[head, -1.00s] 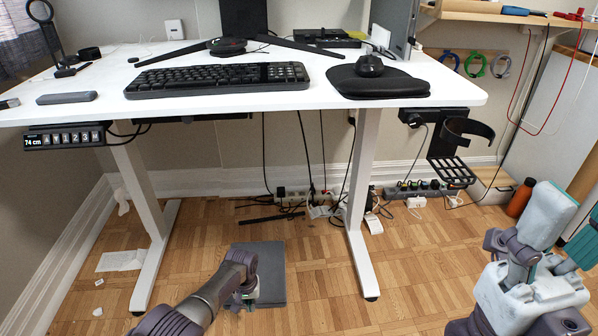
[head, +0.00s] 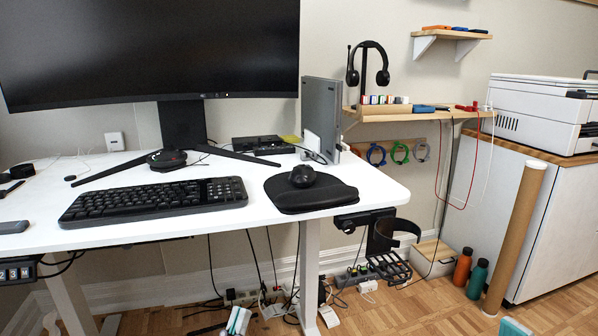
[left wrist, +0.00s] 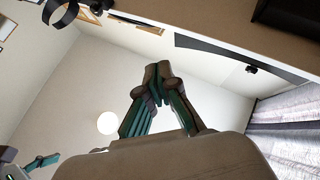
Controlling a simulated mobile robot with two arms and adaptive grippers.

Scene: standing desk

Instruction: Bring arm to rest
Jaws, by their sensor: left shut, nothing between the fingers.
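My left gripper (head: 237,321) shows at the bottom of the head view, low in front of the desk and below its front edge. In the left wrist view its two teal-and-grey fingers (left wrist: 158,80) meet at the tips with nothing between them. The standing desk (head: 150,226) is above and behind it. A teal piece of my right gripper (head: 515,327) shows at the bottom right edge of the head view. Part of it also seems to show at the lower left of the left wrist view (left wrist: 38,162); its jaws are too small to judge.
The desk holds a keyboard (head: 155,201), a mouse (head: 302,176) on a black pad, and a monitor (head: 150,50). A black cup holder (head: 395,235) hangs at the desk's right end. A cardboard tube (head: 515,240) and two bottles (head: 477,279) stand on the right.

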